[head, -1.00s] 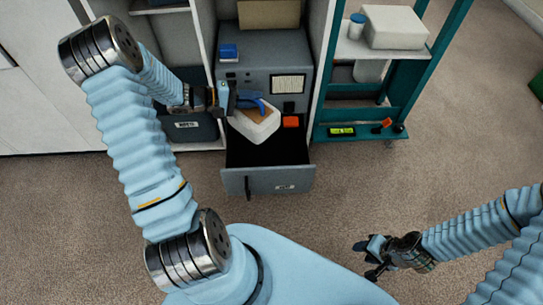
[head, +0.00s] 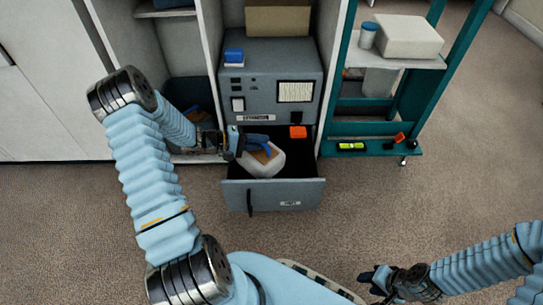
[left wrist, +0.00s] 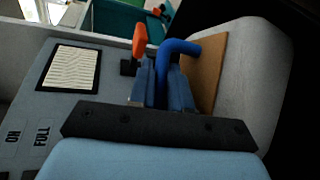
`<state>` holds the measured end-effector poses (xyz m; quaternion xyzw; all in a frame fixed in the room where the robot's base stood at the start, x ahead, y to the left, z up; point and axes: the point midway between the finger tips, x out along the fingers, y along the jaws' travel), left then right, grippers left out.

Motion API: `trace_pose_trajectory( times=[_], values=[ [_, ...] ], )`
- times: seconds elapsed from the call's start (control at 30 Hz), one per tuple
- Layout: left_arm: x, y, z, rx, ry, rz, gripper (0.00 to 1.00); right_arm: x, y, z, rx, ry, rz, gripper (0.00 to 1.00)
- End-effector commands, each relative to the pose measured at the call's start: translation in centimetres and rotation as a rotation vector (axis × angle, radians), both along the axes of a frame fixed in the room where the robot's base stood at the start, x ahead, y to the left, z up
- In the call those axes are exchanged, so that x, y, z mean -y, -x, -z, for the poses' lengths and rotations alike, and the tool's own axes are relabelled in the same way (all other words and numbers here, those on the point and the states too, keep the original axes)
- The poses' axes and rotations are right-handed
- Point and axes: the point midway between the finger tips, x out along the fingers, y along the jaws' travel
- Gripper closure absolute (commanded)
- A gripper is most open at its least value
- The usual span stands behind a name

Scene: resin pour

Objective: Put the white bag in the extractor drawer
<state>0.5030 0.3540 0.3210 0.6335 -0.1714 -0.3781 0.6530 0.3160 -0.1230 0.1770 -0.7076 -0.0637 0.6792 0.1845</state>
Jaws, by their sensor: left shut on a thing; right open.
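The white bag (head: 266,162), with a tan patch and a blue handle, is at the open extractor drawer (head: 275,195) in the head view. My left gripper (head: 238,145) is shut on its blue handle, which also shows between the fingers in the left wrist view (left wrist: 178,50). The bag is over or inside the drawer's dark opening; I cannot tell whether it touches the bottom. The grey extractor (head: 270,80) stands behind the drawer. My right gripper (head: 372,283) is open and empty over the floor at the lower right.
An orange object (head: 298,132) is at the drawer's back right. A teal cart (head: 372,148) with a white container (head: 408,36) stands to the right. White cabinet walls flank the extractor. The carpet in front is clear.

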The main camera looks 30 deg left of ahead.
Motion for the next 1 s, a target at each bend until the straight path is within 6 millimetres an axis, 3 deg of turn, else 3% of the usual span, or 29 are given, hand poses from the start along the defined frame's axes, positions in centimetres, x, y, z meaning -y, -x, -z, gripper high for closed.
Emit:
trace_pose_trajectory(
  times=[0.03,0.2,0.33,0.5,0.6,1.0],
  values=[
    [0.0,0.0,1.6,-0.001,0.003,-0.001,1.00,0.0,0.0,0.7,0.000,0.000,0.000,0.57],
    [0.0,0.0,3.7,0.000,0.000,0.000,1.00,0.0,-0.1,1.1,0.002,0.000,0.001,0.57],
    [0.7,-0.7,4.1,0.002,0.000,0.001,1.00,0.0,-0.1,1.4,0.003,0.000,0.001,0.57],
    [3.0,-2.8,4.1,0.002,0.000,0.002,1.00,0.0,-0.1,2.1,0.004,0.001,0.003,0.57],
    [2.9,-2.7,5.2,-0.001,-0.001,-0.001,1.00,0.0,-0.1,2.6,0.006,0.001,0.003,0.57],
    [3.0,-2.7,5.5,0.001,-0.001,0.000,1.00,0.0,-0.1,2.6,0.006,0.001,0.003,0.57]
  ],
)
